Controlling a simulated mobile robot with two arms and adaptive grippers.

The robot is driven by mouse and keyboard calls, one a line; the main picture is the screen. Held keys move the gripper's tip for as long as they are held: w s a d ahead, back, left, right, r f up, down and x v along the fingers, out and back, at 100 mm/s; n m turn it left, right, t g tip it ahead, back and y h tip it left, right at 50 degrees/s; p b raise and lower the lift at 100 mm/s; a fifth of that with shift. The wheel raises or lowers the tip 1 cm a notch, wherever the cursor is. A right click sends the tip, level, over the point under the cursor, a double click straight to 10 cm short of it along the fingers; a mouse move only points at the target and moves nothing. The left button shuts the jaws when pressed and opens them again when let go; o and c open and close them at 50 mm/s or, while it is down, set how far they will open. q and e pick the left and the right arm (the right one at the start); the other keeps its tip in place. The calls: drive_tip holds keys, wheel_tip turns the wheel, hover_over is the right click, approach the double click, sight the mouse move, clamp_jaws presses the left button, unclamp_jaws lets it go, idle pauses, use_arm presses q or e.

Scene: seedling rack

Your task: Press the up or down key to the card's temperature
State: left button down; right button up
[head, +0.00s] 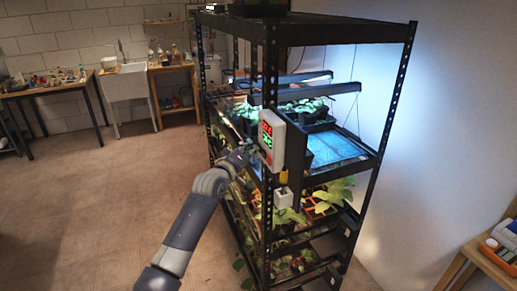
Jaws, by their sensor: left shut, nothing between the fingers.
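A white temperature controller (271,141) is mounted on the front post of the black rack. Its display has a red line of digits above a green line, both too small to read for certain. My left gripper (252,153) is shut and empty, at the left side of the controller, close to its lower part. I cannot tell whether the fingertips touch it. The up and down keys cannot be made out. I cannot make out the card. My right gripper is not in view.
The black seedling rack (328,33) holds trays of plants under lights. A white plug box (283,197) hangs below the controller. A sink (124,82) and benches stand at the back left. A table with an orange tray (497,257) is at the lower right. The floor at left is clear.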

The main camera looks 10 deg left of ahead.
use_arm(q)
drive_tip(key=shift+s+a, duration=0.35)
drive_tip(key=shift+a, duration=0.15)
drive_tip(key=shift+a+p, duration=0.1)
drive_tip(key=shift+p, duration=0.2)
drive_tip(key=s+a, duration=0.1)
drive_tip(key=a, duration=0.1)
drive_tip(key=s+a+p, duration=0.1)
drive_tip(key=a, duration=0.1)
drive_tip(key=shift+s, duration=0.4)
